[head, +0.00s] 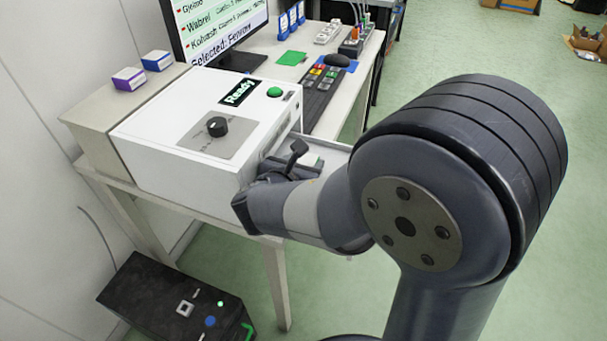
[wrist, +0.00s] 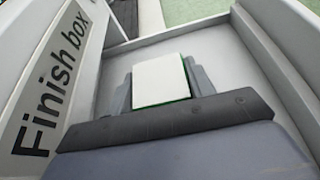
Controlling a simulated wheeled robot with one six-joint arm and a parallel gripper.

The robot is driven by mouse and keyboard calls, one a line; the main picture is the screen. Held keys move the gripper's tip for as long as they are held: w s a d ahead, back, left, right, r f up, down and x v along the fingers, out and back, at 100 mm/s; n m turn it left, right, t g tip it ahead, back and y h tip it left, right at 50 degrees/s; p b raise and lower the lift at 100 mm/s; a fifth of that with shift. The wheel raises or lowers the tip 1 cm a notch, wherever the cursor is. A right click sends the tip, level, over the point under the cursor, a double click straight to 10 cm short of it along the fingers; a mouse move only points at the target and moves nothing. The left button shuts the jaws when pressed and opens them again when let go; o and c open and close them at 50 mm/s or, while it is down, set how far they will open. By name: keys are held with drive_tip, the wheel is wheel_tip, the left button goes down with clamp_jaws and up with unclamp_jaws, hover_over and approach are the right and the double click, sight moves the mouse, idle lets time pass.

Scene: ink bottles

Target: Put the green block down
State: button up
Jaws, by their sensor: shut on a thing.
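The green block (wrist: 160,82) shows in the wrist view with a white top face and a thin green edge along its lower side. My gripper (wrist: 164,84) is shut on it, with a grey finger on either side. The block is within the light grey walls of a tray marked "Finish box" (wrist: 42,95). I cannot tell whether the block touches the tray floor. In the head view, my gripper is over the tray (head: 335,153) at the right side of the white machine, and my arm hides much of that area.
The white machine (head: 150,130) has a black knob, a green button (head: 274,92) and a "Ready" display. Purple (head: 129,79) and blue (head: 157,61) boxes stand on its left. A keyboard (head: 322,90) and monitor (head: 215,30) are behind. A black case (head: 165,300) stands on the floor.

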drive_tip(key=shift+f, duration=1.3)
drive_tip(key=shift+b, duration=0.3)
drive_tip(key=shift+f, duration=0.25)
drive_tip(key=o, duration=1)
drive_tip(key=shift+r, duration=0.1)
drive_tip(key=shift+r, duration=0.2)
drive_tip(key=shift+s+a+r, duration=0.15)
drive_tip(key=shift+s, duration=0.1)
drive_tip(key=p+v, duration=0.2)
drive_tip(key=v, duration=0.9)
drive_tip(key=shift+s+r, duration=0.1)
drive_tip(key=shift+s, duration=0.05)
